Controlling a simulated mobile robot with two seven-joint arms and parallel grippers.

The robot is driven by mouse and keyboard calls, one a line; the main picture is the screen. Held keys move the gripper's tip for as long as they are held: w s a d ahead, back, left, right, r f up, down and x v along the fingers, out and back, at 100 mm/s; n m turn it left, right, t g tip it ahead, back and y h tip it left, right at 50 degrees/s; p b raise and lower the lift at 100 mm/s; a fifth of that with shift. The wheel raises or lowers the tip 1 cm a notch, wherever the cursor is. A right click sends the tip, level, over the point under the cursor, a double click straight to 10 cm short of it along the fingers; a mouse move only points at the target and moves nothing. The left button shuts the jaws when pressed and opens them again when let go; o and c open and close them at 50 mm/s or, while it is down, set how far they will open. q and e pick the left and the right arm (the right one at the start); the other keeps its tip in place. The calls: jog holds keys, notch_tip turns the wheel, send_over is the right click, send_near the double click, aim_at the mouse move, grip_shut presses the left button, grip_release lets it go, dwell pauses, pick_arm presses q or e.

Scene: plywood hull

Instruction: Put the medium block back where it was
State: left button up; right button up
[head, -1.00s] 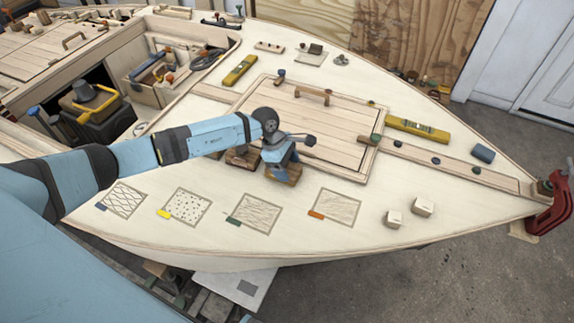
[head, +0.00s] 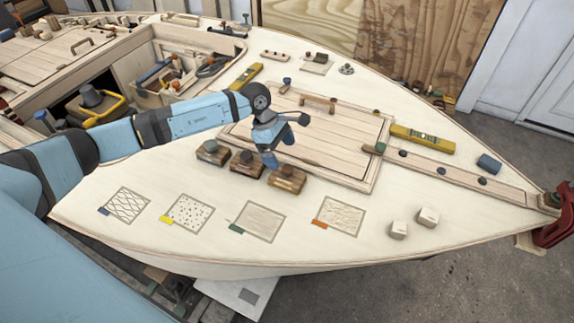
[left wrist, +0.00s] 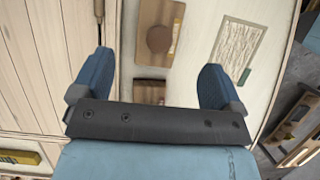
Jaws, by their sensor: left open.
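Three wooden blocks with round knobs stand in a row on the pale deck, in front of the hatch: a left one (head: 212,153), a middle one (head: 247,164) and a right one (head: 288,180). I cannot tell by marking which is the medium block. My left gripper (head: 271,160) is open and empty, just above and behind the right block, apart from it. In the left wrist view, a block with a brown knob (left wrist: 158,40) shows beyond the open fingers (left wrist: 155,85). Another block is partly hidden behind the gripper's base. My right gripper is out of view.
Four textured patches with coloured tags lie along the front; the green-tagged one (head: 258,222) is nearest the right block. Two pale cubes (head: 428,217) stand at right. A yellow level (head: 422,139) lies beside the hatch (head: 335,135). Deck between blocks and patches is clear.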

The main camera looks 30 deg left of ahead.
pick_arm(q)
jog(key=shift+v, duration=1.55)
jog(key=shift+d, duration=0.1)
